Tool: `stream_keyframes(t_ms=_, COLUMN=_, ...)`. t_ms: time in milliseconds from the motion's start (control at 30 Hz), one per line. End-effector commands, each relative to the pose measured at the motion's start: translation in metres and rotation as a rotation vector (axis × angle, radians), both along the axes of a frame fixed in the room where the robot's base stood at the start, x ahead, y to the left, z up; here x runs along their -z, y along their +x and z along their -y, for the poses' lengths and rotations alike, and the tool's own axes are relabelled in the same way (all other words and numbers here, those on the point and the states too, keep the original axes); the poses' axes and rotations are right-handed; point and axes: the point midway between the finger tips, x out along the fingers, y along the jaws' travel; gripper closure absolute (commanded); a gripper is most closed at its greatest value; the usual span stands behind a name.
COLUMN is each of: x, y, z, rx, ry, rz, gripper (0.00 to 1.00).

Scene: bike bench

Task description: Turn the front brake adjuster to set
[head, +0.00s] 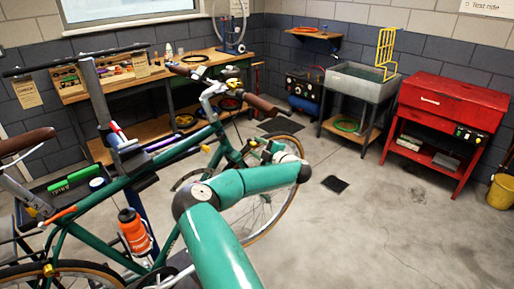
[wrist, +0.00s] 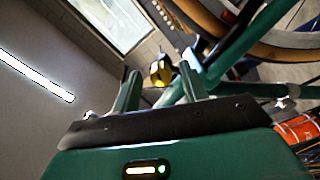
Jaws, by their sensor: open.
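A small yellow and black part (wrist: 160,71) shows in the wrist view, just beyond and between my fingertips; it looks like the front brake adjuster, but I cannot be sure. My gripper (wrist: 158,80) is open, one finger on each side of that part in the picture, with nothing clearly held. I cannot tell whether either finger touches it. The green bike (head: 92,233) is held in a stand in the head view, with its front wheel (head: 262,215) partly behind my arm.
A wooden workbench (head: 190,68) with tools stands behind the bike. A grey sink (head: 350,88) and a red cabinet (head: 452,100) line the right wall. An orange bottle (head: 133,230) is on the frame. The floor at right is mostly clear.

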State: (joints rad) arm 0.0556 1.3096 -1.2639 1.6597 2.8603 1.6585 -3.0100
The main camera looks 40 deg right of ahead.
Motion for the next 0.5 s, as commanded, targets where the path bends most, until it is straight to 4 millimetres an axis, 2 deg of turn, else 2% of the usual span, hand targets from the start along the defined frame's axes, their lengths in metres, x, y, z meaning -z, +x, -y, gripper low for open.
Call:
stream_keyframes(t_ms=167, x=0.000, y=-0.027, z=0.001, rx=0.004, ry=0.000, rz=-0.002, gripper=0.57)
stream_keyframes(t_ms=500, x=0.000, y=-0.101, z=0.004, rx=0.003, ry=0.000, rz=0.000, gripper=0.57)
